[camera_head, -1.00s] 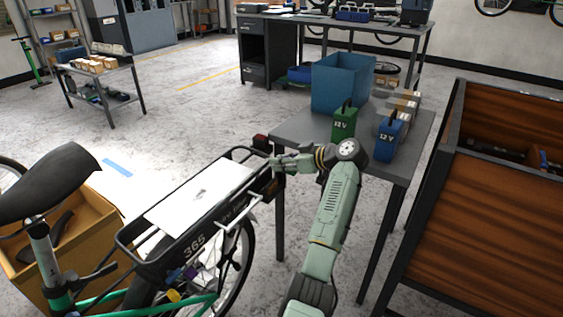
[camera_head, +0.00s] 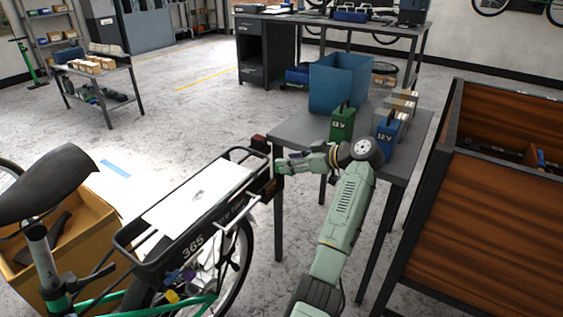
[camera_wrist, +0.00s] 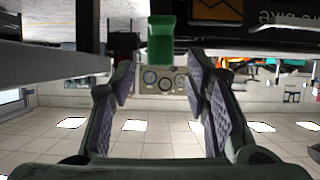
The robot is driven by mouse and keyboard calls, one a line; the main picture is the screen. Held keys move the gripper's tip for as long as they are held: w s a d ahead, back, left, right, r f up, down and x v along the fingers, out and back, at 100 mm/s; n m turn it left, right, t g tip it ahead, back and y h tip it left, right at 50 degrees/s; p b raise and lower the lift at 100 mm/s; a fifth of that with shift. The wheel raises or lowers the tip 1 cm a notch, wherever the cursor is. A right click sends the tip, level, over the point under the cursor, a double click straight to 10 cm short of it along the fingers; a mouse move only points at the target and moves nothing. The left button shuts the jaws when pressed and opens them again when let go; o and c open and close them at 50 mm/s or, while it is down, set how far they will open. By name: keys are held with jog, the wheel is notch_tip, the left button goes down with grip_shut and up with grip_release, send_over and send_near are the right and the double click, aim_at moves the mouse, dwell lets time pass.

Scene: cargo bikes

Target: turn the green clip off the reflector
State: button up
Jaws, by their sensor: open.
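The green clip (camera_wrist: 161,40) is a small green block at the top middle of the wrist view, which looks upside down. It lies ahead of my gripper (camera_wrist: 162,78), between the lines of the two fingers, with no finger seen touching it. An orange panel with a dark mark (camera_wrist: 217,10), perhaps the reflector, is beside the clip. An orange part also shows at the rear of the bike rack (camera_head: 271,188) in the head view. My gripper (camera_head: 281,166) is open and empty just right of the rack's end. The clip cannot be made out in the head view.
A grey table (camera_head: 297,130) stands behind my arm, bearing a blue bin (camera_head: 337,85), a green 12 V box (camera_head: 342,124) and a blue one (camera_head: 386,138). A wooden cargo box (camera_head: 490,225) is at right. A red light (camera_head: 259,143) sits on the rack's end.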

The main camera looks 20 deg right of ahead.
jog(key=v, duration=0.7)
jog(key=shift+s, duration=0.2)
jog(key=shift+r, duration=0.2)
